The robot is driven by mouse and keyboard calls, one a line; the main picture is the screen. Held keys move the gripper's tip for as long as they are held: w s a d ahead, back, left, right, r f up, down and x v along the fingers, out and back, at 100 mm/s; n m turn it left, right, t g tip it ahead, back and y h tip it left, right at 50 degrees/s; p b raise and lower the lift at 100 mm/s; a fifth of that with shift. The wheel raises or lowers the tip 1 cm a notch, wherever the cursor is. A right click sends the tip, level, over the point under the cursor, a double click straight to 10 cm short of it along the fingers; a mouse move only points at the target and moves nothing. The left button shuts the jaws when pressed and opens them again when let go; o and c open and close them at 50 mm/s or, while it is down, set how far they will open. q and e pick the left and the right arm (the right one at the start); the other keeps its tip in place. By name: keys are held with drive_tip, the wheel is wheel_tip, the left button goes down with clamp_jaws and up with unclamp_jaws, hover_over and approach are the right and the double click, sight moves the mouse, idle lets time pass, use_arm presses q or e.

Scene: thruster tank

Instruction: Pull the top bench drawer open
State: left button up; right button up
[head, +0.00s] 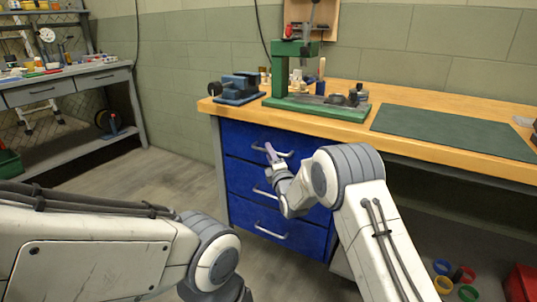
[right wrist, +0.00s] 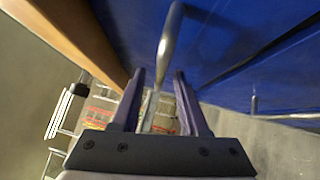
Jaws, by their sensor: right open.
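The top bench drawer (head: 238,136) is the uppermost of the blue drawers under the wooden bench top, and it looks shut. Its metal bar handle (head: 285,153) is partly hidden behind my right gripper (head: 272,154), which is at the handle's left part. In the right wrist view the handle (right wrist: 169,40) runs down from the top, with its lower end lined up between the two purple fingers of my open right gripper (right wrist: 159,76). I cannot tell whether they touch it. My left arm crosses the lower left of the head view; its gripper is out of frame.
Lower blue drawers with handles (head: 271,231) sit below. The bench top (head: 345,127) overhangs the drawers and carries a blue vise (head: 238,90), a green press (head: 292,75) and a green mat (head: 455,132). The floor (head: 165,175) left of the drawers is clear.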

drive_tip(key=shift+x, duration=0.95)
clamp_jaws()
drive_tip(key=shift+f, duration=0.1)
idle(0.7)
